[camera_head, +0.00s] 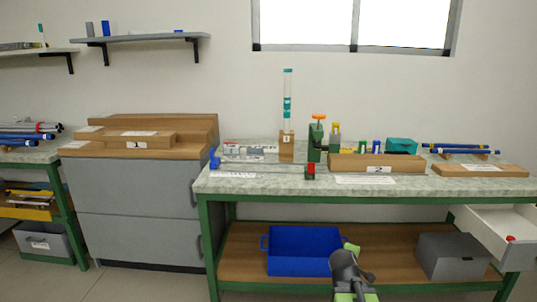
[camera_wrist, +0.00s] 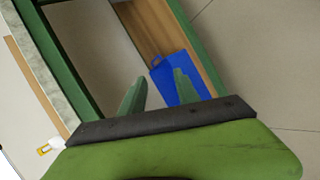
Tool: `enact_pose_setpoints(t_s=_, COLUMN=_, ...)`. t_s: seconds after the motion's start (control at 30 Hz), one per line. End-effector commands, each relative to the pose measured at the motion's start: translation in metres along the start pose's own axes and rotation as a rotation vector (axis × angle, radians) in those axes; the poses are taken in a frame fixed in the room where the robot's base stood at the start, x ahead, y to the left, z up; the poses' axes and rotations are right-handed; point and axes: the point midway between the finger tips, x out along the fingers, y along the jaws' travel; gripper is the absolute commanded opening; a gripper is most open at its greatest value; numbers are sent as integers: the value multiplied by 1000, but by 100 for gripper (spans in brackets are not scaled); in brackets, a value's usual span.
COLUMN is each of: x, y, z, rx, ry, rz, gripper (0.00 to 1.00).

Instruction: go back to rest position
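My gripper (camera_wrist: 160,76) is open in the wrist view, with its two green fingers apart and nothing between them. In the head view my arm rises from the bottom edge, with its green end (camera_head: 350,248) in front of the lower shelf, below the worktop. The fingers are not clear in the head view. A blue bin (camera_head: 300,250) stands on the lower shelf just left of my arm, which overlaps its right side. The bin also shows beyond the fingers in the wrist view (camera_wrist: 163,84).
The green-framed workbench (camera_head: 270,183) carries a tube in a wooden block (camera_head: 286,147), a green clamp (camera_head: 315,140) and wooden racks. An open white drawer (camera_head: 500,232) juts out at right, near a grey bin (camera_head: 453,257). A grey cabinet (camera_head: 135,205) stands at left.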

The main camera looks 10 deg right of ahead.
Motion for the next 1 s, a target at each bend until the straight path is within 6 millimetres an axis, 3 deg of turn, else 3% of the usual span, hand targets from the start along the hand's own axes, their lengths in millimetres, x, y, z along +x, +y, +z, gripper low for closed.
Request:
enact_pose_setpoints(t_s=0.03, x=-11, y=-27, z=-32, rx=54, ry=26, rz=-74, gripper=38)
enact_pose_setpoints(t_s=0.1, x=-26, y=-64, z=-63, rx=151, ry=35, rz=-193, gripper=38)
enact_pose_setpoints(t_s=0.2, x=-51, y=-114, z=-91, rx=289, ry=9, rz=-361, gripper=38)
enact_pose_setpoints(t_s=0.3, x=-76, y=-159, z=-100, rx=447, ry=-73, rz=-538, gripper=38)
enact_pose_setpoints(t_s=0.5, x=-131, y=-222, z=-82, rx=795, ry=-404, rz=-829, gripper=38)
enact_pose_setpoints(t_s=0.53, x=-134, y=-224, z=-76, rx=840, ry=-451, rz=-830, gripper=38)
enact_pose_setpoints(t_s=0.6, x=-151, y=-197, z=-77, rx=852, ry=-449, rz=-822, gripper=38)
enact_pose_setpoints(t_s=0.87, x=-200, y=-134, z=-80, rx=849, ry=-445, rz=-819, gripper=38)
enact_pose_setpoints(t_s=1.0, x=-239, y=-85, z=-82, rx=847, ry=-444, rz=-818, gripper=38)
